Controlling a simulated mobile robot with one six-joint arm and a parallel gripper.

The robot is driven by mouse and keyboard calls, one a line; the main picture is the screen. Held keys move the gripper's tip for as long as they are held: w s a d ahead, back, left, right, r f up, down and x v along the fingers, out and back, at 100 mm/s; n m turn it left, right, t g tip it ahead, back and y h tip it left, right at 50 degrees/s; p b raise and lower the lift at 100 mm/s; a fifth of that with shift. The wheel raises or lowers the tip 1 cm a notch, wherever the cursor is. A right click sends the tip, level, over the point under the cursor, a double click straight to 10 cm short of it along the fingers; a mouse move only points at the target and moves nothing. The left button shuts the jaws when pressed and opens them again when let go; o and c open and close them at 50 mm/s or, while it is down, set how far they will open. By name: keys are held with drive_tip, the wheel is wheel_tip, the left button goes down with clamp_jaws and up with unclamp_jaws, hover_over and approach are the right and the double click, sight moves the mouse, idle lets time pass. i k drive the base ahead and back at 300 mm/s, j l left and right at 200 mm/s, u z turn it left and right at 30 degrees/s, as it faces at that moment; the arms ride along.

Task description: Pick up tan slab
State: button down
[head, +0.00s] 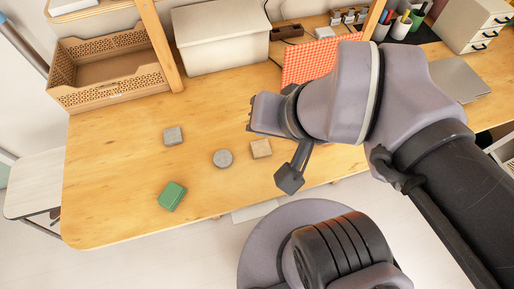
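The tan slab (261,148) is a small, light tan block lying flat on the wooden table (115,165). It sits near the table's front edge, just right of a round grey disc. My gripper (270,150) hangs above and to the right of the slab, with one dark fingertip low on the right and other parts of the hand at the upper left. I cannot tell how far above the slab it is. The gap between the fingers is hard to make out, and nothing is visibly held.
A grey disc (223,158), a grey square block (173,136) and a green block (172,196) lie to the left. A wooden crate (110,68), a white box (220,38) and a red checked panel (308,62) stand behind.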

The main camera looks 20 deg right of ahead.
sight(261, 149)
drive_tip(key=j+z, duration=0.45)
drive_tip(key=k+j+z, duration=0.1)
drive_tip(key=j+z, duration=0.15)
drive_tip(key=z, duration=0.15)
drive_tip(key=k+j+z, duration=0.15)
drive_tip(key=j+z, duration=0.15)
drive_tip(key=z, duration=0.15)
drive_tip(key=k+j+z, duration=0.2)
drive_tip(key=z, duration=0.25)
drive_tip(key=j, duration=0.1)
